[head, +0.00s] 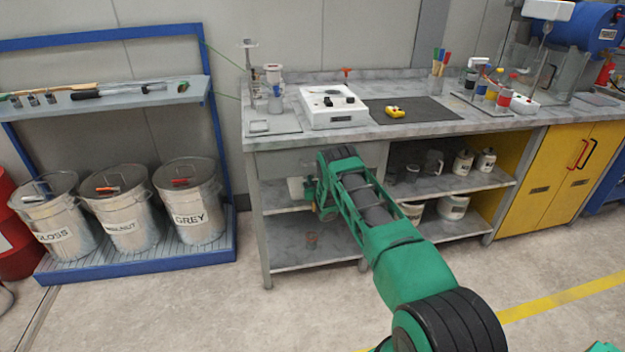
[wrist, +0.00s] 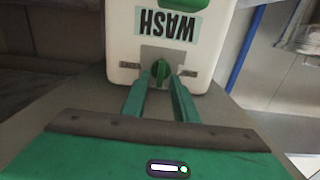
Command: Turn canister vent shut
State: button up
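A white canister (wrist: 122,38) with a WASH label (wrist: 168,24), upside down in the wrist view, stands in front of my gripper. Its green vent knob (wrist: 160,70) sits on a grey plate and points roughly along the fingers. My gripper (wrist: 161,80) is open, one green finger on each side of the knob's near end. A small gap seems to show on both sides; contact is hard to judge. In the head view the canister (head: 296,188) is a small white patch on the bench's middle shelf, partly hidden by my gripper (head: 316,196).
The marble-topped bench (head: 290,145) lies right above the shelf (head: 455,180), with little headroom. Labelled metal drums (head: 190,205) stand on a blue rack at left. The floor in front is clear.

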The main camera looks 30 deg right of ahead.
grip_shut()
